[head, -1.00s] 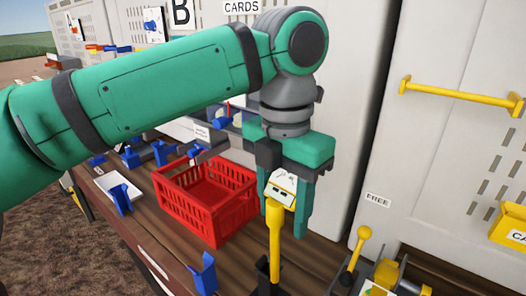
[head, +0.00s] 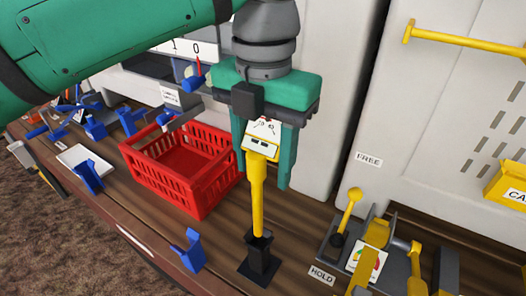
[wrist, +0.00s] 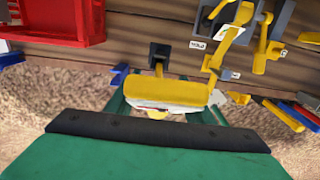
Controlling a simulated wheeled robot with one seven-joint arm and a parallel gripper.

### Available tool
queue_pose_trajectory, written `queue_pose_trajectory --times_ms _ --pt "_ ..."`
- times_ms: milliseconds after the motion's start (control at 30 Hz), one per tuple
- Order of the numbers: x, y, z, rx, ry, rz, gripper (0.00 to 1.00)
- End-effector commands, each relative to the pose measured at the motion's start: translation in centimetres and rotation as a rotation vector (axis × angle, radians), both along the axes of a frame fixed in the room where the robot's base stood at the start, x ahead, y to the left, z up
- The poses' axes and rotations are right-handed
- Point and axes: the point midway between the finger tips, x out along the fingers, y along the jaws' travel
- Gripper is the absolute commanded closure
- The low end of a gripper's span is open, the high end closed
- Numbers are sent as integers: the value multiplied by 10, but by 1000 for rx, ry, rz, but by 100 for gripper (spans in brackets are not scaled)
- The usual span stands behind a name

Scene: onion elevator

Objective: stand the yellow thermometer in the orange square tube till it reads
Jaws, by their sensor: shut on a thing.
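The yellow thermometer (head: 257,195) stands about upright in the head view, its white dial head at the top and its stem pointing down. My gripper (head: 262,160) is shut on its head. The lower end of the stem meets a black square holder (head: 259,262) on the bench; I cannot tell whether it is inside or just in front. In the wrist view, the thermometer's head (wrist: 165,92) lies across between the fingers, with the black holder (wrist: 160,50) beyond it. I cannot make out an orange square tube in either view.
A red crate (head: 190,185) stands left of my gripper. A fixture with yellow levers (head: 348,208) and a HOLD label (head: 321,275) is at the right. Blue clips (head: 187,250) and a white tray (head: 85,160) lie left. White cabinets (head: 440,110) close off the back.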

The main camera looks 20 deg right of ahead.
Motion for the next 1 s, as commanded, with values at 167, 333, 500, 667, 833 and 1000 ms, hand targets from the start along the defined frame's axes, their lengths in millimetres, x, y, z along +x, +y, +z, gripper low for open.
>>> queue_pose_trajectory --times_ms 167,333,500,667,833,1000 --pt "0 0 -9 1 1 -1 93" --pt "0 0 -18 -1 0 1 93" --pt "0 0 -27 1 1 0 93" --pt "0 0 -35 -1 1 0 93" --pt "0 0 -44 -1 -1 -1 93" --pt "0 0 -52 -1 1 -1 93"
